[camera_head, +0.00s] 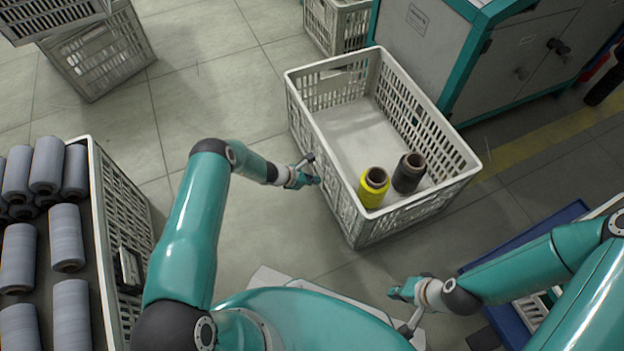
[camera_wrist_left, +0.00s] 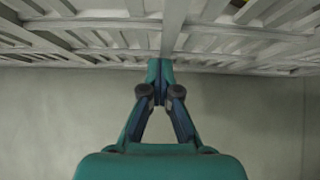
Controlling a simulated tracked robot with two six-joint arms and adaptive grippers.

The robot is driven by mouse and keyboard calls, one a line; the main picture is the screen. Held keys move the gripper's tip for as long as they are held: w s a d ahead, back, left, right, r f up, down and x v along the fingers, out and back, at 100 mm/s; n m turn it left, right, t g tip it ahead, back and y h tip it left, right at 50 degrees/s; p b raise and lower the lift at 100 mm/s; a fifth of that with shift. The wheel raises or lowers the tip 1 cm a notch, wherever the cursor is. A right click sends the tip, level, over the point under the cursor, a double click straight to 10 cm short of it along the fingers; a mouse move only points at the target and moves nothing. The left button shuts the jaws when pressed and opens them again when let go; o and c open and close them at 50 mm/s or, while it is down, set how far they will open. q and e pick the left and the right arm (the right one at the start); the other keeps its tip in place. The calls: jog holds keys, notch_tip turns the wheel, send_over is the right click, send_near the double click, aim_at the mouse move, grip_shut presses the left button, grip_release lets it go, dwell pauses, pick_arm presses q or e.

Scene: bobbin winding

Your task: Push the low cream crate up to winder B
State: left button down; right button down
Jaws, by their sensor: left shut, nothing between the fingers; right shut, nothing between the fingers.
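The low cream crate (camera_head: 415,208) stands on the floor ahead, its slatted wall also filling the top of the left wrist view (camera_wrist_left: 100,35). A yellow bobbin (camera_head: 373,188) and a black bobbin (camera_head: 408,174) stand in its near right part. My left gripper (camera_head: 314,180) is shut and empty at the crate's left wall; its tips (camera_wrist_left: 158,62) appear at the wall's lower part, though I cannot tell if they touch. My right gripper (camera_head: 394,293) is shut and empty, in front of the crate and apart from it.
A grey and teal machine cabinet (camera_head: 415,45) stands close behind the crate, to the right. A crate of grey bobbins (camera_head: 120,220) is at left. More crates stand at the back (camera_head: 105,60) and (camera_head: 345,25). A blue base (camera_head: 575,212) lies at right. Floor left of the cream crate is clear.

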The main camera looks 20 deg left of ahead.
pick_arm(q)
jog(key=s+a+f+p+v, duration=0.15)
jog(key=p+v, duration=0.35)
jog(key=v, duration=0.8)
jog(key=d+r+m+g+h, duration=0.1)
jog(key=d+r+m+g, duration=0.1)
jog(key=d+r+m, duration=0.65)
jog(key=s+d+r+m+g+y, duration=0.2)
jog(key=s+d+m, duration=0.2)
jog(key=s+m, duration=0.6)
jog(key=s+d+r+m+g+y, duration=0.15)
jog(key=s+d+m, duration=0.35)
jog(key=s, duration=0.9)
notch_tip(320, 180, up, 34)
jog(key=w+a+m+p, duration=0.1)
jog(key=p, duration=3.2)
jog(key=shift+p, duration=0.4)
